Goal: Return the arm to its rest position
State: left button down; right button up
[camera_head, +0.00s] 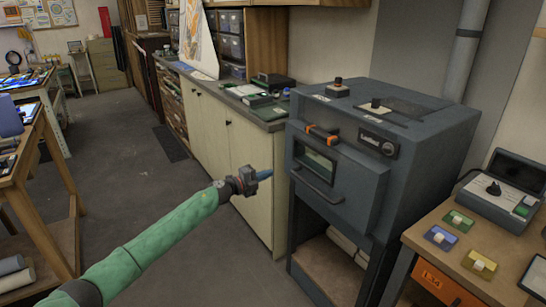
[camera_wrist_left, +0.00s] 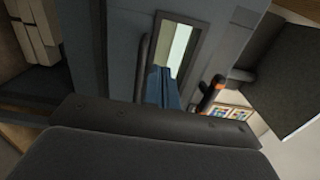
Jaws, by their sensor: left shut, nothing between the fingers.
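My left arm (camera_head: 165,237), in a green sleeve, reaches from the lower left toward the middle of the head view. Its gripper (camera_head: 264,175) has blue fingers, shut and empty, in the air in front of a dark grey kiln (camera_head: 420,150). The fingers point at the kiln door's left side and look apart from it. In the left wrist view the shut blue fingers (camera_wrist_left: 163,82) overlap the lower end of the door window (camera_wrist_left: 179,45). The kiln door looks closed. My right gripper is not in view.
An orange-ended latch (camera_head: 322,133) and a bar handle (camera_head: 318,184) stick out from the kiln's front. A cream cabinet (camera_head: 235,150) stands left of it. A wooden table (camera_head: 455,255) with coloured tiles and a control box (camera_head: 502,190) is at right. The floor (camera_head: 130,160) at left is clear.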

pick_arm(q)
jog(key=w+a+r+n+t+y, duration=0.5)
jog(key=a+r+n+t+y, duration=0.25)
jog(key=n+y, duration=0.2)
jog(key=s+a+r+n+g+y, duration=0.1)
jog(key=s+a+r+n+y, duration=0.1)
jog(key=s+r+n+y, duration=0.65)
jog(key=s+f+n+g+h, duration=0.1)
jog(key=s+f+n+g, duration=0.2)
jog(key=s+f, duration=1)
jog(key=s+a+f+n+g+h, duration=0.1)
jog(key=s+f+g, duration=0.6)
jog(key=s, duration=2.2)
jog(key=s+a+f+n+g+h, duration=0.1)
jog(key=s+f+n+g, duration=0.4)
jog(key=s+f, duration=1.6)
jog(key=shift+s+a+f+h, duration=0.2)
jog(key=shift+s+f+h, duration=0.05)
jog(key=shift+h, duration=0.45)
jog(key=shift+g, duration=0.25)
